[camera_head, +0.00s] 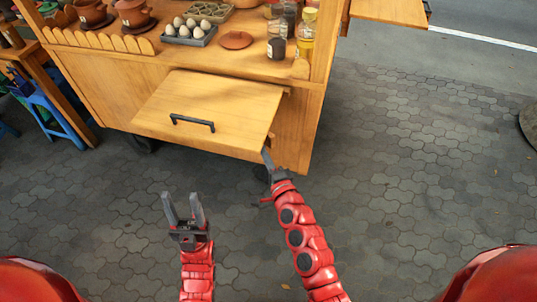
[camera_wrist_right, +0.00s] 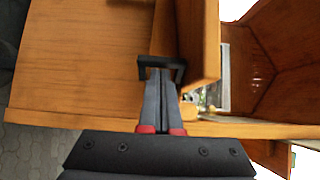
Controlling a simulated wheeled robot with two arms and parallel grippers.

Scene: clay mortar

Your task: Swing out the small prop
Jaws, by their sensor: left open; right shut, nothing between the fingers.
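A wooden flap (camera_head: 210,105) with a black bar handle (camera_head: 193,123) sticks out from the front of the wooden cart. My right gripper (camera_head: 267,155) is shut and empty at the flap's right corner. In the right wrist view, a narrow wooden board (camera_wrist_right: 200,45), which looks like the small prop, carries a small black handle (camera_wrist_right: 162,62). The fingertips (camera_wrist_right: 160,78) of my right gripper are at this handle; I cannot tell whether they touch it. The narrow board is mostly hidden in the head view. My left gripper (camera_head: 184,205) is open and empty, below and in front of the flap.
The cart top (camera_head: 225,62) holds a tray of eggs (camera_head: 188,31), bottles (camera_head: 306,35), a clay lid (camera_head: 235,40) and clay pots (camera_head: 133,14). A blue stool (camera_head: 55,110) stands at the left. The paved ground (camera_head: 410,170) to the right is clear.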

